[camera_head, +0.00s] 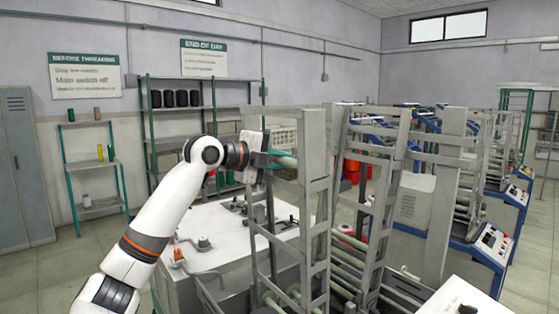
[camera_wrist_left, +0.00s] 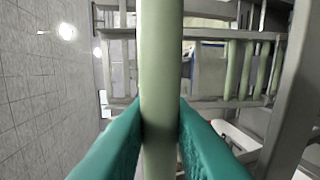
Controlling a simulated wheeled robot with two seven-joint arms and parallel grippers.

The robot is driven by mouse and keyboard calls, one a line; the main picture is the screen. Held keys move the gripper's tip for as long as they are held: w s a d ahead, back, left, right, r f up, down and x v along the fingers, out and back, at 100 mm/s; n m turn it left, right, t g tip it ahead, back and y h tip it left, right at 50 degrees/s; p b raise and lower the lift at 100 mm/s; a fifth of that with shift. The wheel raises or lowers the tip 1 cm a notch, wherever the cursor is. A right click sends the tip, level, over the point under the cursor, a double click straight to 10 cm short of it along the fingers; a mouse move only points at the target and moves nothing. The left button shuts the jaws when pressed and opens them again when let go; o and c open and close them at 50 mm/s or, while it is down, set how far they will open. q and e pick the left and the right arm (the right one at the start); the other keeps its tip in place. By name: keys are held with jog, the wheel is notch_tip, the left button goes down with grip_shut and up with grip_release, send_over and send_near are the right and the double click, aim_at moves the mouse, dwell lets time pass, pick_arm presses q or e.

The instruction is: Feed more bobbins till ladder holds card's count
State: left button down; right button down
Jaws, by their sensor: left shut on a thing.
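My left gripper (camera_head: 268,160) is shut on a pale green bobbin (camera_head: 286,163) at the top of the near grey ladder frame (camera_head: 318,192). In the left wrist view the bobbin (camera_wrist_left: 160,70) runs lengthwise between the teal fingers (camera_wrist_left: 160,125). I cannot tell if it touches the ladder. Several other pale green bobbins (camera_wrist_left: 232,70) sit across a grey frame in the wrist view. More green bobbins (camera_head: 345,262) lie low between the ladder's uprights. No count card can be made out. My right gripper is out of view.
A white-topped table (camera_head: 212,222) with small dark parts stands behind my left arm. Shelves (camera_head: 182,110) and wall signs (camera_head: 84,75) are at the back left. More winding machines with blue panels (camera_head: 492,242) line the right. Floor at left is open.

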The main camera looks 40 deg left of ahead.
pick_arm(q)
jog(key=shift+f, duration=0.1)
notch_tip(320, 180, down, 4)
jog(key=b, duration=0.3)
jog(key=shift+w+f, duration=0.1)
jog(key=shift+w, duration=0.05)
jog(key=c, duration=0.9)
grip_release()
jog(key=s+a+r, duration=0.1)
jog(key=s+r, duration=0.5)
jog(key=s, duration=0.1)
jog(key=shift+r, duration=0.25)
dwell(0.3)
